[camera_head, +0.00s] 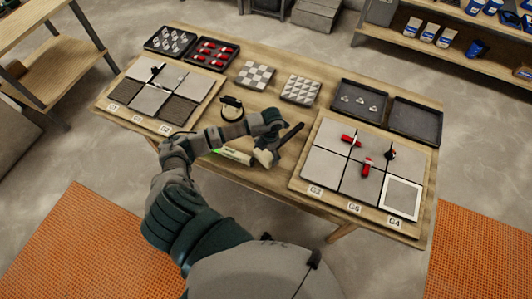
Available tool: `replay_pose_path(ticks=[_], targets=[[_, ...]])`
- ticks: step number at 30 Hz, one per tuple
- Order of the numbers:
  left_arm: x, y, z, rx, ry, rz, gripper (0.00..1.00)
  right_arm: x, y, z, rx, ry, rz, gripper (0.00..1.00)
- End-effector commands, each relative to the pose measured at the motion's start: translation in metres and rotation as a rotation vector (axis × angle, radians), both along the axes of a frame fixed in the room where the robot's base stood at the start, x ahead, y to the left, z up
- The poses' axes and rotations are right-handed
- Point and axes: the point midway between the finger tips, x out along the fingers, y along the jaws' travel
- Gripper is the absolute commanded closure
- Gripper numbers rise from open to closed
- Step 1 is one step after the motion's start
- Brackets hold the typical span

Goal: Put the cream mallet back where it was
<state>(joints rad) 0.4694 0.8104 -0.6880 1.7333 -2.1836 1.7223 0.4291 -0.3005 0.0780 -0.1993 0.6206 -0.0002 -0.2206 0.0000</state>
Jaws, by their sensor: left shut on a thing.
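My left gripper (272,140) is over the middle of the table, near its front edge. It is shut on the cream mallet, whose pale head (263,158) shows just below the gripper. A dark handle (293,134) slants up to the right from there. The gripper hides part of the mallet, and I cannot tell whether the head touches the table. My right gripper is not in view.
A pale and green item (232,156) lies left of the mallet. A ring-shaped black tool (231,108) is behind my arm. Tile boards stand left (114,90) and right (296,180). Black trays (417,137) and patterned tiles (300,90) line the back.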

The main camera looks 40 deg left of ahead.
Motion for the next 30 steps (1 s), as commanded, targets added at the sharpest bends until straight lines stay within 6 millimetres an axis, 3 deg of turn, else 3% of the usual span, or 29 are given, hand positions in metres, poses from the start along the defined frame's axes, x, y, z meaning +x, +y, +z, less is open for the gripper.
replay_pose_path(ticks=[15, 16, 26, 30], targets=[[0.0, 0.001, -0.01, 0.0, -0.001, 0.0, 0.65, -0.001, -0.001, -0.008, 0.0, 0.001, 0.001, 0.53], [0.0, 0.001, -0.01, 0.0, -0.001, 0.0, 0.02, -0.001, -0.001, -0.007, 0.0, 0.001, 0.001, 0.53], [0.0, 0.001, -0.01, 0.0, 0.001, 0.0, 0.0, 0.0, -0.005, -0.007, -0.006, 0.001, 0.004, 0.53], [0.003, 0.001, 0.001, 0.0, -0.003, 0.0, 0.0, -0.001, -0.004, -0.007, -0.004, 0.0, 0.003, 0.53]])
